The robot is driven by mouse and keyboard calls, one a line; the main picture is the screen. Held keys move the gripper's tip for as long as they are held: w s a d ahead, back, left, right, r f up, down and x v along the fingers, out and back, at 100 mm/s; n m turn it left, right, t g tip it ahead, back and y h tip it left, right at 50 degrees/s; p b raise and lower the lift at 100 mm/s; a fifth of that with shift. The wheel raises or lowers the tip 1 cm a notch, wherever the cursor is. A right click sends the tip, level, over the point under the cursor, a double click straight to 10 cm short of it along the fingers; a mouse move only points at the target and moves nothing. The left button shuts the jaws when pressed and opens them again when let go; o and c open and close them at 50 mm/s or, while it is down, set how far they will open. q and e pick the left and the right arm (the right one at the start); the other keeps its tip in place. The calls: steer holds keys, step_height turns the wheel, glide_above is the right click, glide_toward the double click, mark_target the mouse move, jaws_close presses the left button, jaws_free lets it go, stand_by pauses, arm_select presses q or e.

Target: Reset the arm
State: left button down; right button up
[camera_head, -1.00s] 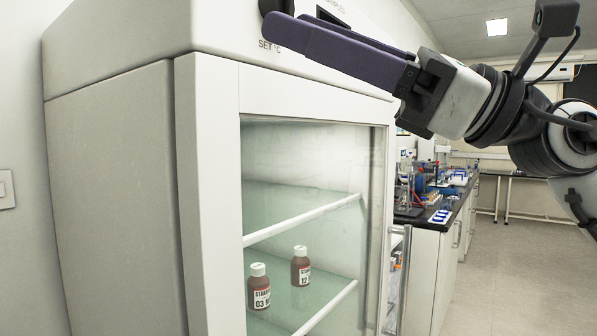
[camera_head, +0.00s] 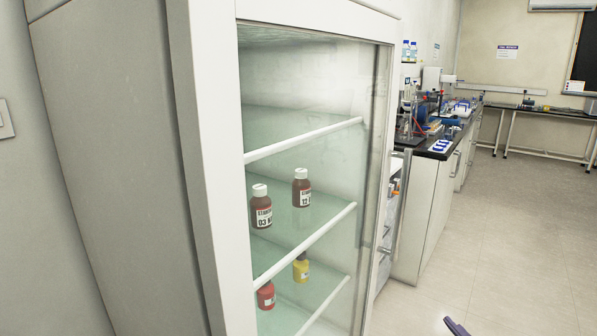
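Only a small dark purple tip of my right gripper (camera_head: 456,327) shows at the bottom edge of the head view, right of the cabinet. Whether it is open or shut is hidden. My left gripper is out of view. A tall white glass-fronted cabinet (camera_head: 205,170) stands close on the left. On its middle shelf are two brown bottles with white caps, one at the front left (camera_head: 261,212) and one behind it (camera_head: 301,190). On the shelf below are a red bottle (camera_head: 266,296) and a yellow bottle (camera_head: 301,269).
A lab bench (camera_head: 440,150) with equipment runs back on the right of the cabinet. A metal handle (camera_head: 399,205) stands out at the cabinet's right side. The floor (camera_head: 510,240) on the right is clear. A long table stands at the far wall.

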steer(key=s+f+m+g+y, duration=0.15)
steer(key=s+f+g, duration=0.35)
steer(key=s+f, duration=0.55)
steer(key=s+f+m+g, duration=0.2)
steer(key=s+f+g, duration=0.4)
steer(key=s, duration=0.7)
steer(key=w+a+f+t+y, duration=0.2)
steer(key=a+f+t, duration=0.4)
steer(key=f, duration=0.7)
steer(key=shift+w+a, duration=0.15)
steer(key=shift+w, duration=0.5)
